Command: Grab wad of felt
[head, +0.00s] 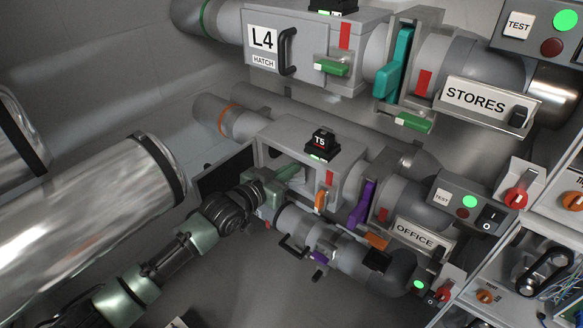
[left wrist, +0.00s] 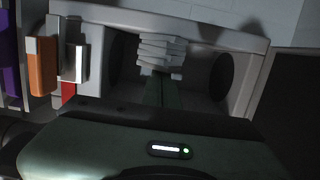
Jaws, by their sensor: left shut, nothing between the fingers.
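My left gripper (head: 291,174) reaches into the open hatch of the grey T5 box (head: 275,142). Its dark green fingers are shut with nothing between them. In the left wrist view, the fingers (left wrist: 161,84) point into the box's shadowed inside. A pale grey, layered lump (left wrist: 161,54), which looks like the wad of felt, shows at the fingertips, between two dark round pipe openings. I cannot tell whether the fingers touch it. In the head view the wad is not clearly visible. My right gripper is not in view.
The open dark hatch door (head: 226,172) stands left of the box. An orange handle (head: 320,201) and a purple gate lever (head: 362,203) are at its right. The L4 box (head: 305,45) is above; the OFFICE pipe (head: 405,197) runs right.

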